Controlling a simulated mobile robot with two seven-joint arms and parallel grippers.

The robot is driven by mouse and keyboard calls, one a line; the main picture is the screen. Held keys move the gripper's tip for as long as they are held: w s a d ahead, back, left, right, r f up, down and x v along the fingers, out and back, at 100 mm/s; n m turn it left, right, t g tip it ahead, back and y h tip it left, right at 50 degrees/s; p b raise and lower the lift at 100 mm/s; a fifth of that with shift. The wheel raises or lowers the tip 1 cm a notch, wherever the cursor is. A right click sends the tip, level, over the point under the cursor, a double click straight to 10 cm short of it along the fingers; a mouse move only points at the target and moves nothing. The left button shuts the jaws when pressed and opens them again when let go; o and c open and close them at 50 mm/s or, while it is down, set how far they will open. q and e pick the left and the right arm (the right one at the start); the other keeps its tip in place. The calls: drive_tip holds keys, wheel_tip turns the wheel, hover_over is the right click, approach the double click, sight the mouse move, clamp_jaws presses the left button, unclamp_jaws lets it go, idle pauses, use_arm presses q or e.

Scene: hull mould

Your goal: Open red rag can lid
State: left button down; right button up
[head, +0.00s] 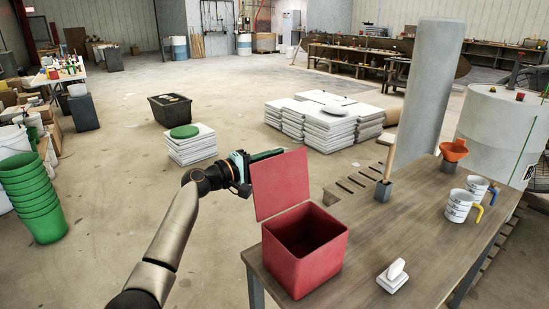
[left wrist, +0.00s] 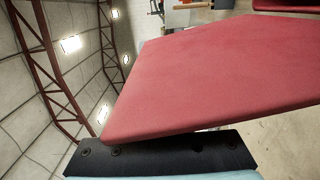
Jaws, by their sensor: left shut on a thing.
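The red rag can (head: 307,258) stands on the near left corner of the wooden table, and its inside shows empty. Its red lid (head: 279,183) stands about upright at the can's back left edge, so the can is open. My left gripper (head: 256,160) is at the lid's upper left edge, shut on the lid. In the left wrist view the lid (left wrist: 215,75) fills the middle, with a dark finger (left wrist: 160,152) along its lower edge. The other finger is hidden there. My right gripper is in neither view.
The wooden table (head: 425,225) also bears a white-handled block (head: 394,277), a grey holder with a wooden handle (head: 383,190), an orange funnel (head: 453,150) and two white mugs (head: 459,206). A grey column (head: 428,90) rises behind. Stacked white slabs (head: 190,148) and open floor lie left.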

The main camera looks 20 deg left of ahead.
use_arm(q)
drive_tip(key=shift+f, duration=0.1)
drive_tip(key=c, duration=0.9)
unclamp_jaws()
drive_tip(key=shift+a, duration=0.1)
drive_tip(key=b+v, duration=0.1)
drive_tip(key=v, duration=1.1)
drive_tip(key=shift+s+a, duration=0.1)
drive_tip(key=shift+s, duration=0.1)
